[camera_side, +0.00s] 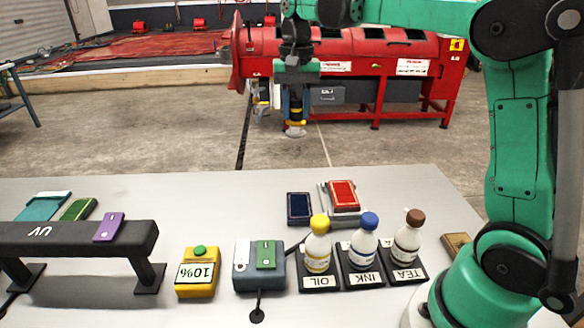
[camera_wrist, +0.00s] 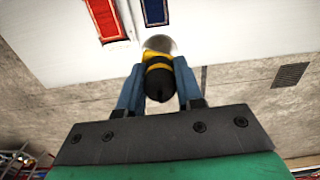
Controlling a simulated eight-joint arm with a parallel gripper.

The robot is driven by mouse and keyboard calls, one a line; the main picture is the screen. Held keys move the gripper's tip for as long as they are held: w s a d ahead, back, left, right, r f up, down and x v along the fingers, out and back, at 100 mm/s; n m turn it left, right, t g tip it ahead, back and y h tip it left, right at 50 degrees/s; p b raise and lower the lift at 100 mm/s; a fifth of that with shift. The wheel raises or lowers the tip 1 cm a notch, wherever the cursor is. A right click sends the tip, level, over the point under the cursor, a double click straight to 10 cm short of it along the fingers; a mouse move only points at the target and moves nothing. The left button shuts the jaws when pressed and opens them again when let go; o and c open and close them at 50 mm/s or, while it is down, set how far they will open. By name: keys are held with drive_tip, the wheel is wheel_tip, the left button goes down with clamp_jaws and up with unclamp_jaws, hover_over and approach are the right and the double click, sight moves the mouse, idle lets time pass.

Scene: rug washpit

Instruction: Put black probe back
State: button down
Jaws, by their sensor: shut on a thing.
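My gripper (camera_side: 295,92) is raised in the air beyond the far edge of the table (camera_side: 150,205). Its blue fingers are shut on a black probe (camera_side: 296,116) with yellow bands and a pale, rounded tip, which hangs pointing down. In the wrist view my gripper (camera_wrist: 158,72) has a finger on each side of the probe (camera_wrist: 158,84), whose tip is toward the table. A grey box (camera_side: 242,280) with a green piece on it stands on the table, with a black cable and small black ring in front. I cannot tell which place belongs to the probe.
A yellow meter (camera_side: 199,273) stands left of the grey box. Bottles labelled OIL (camera_side: 318,250), INK (camera_side: 364,242) and TEA (camera_side: 407,240) stand at right. Behind are a blue pad (camera_side: 299,208) and red pad (camera_side: 343,194). A black UV bar (camera_side: 70,233) spans the left.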

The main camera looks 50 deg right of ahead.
drive_tip(key=w+a+r+n, duration=0.3)
drive_tip(key=w+a+n, duration=0.2)
drive_tip(key=a, duration=0.4)
wheel_tip(320, 180, down, 19)
drive_tip(key=shift+w+a+f, duration=0.1)
drive_tip(key=shift+f, duration=0.05)
drive_tip(key=shift+f, duration=0.15)
drive_tip(key=c, duration=0.6)
unclamp_jaws()
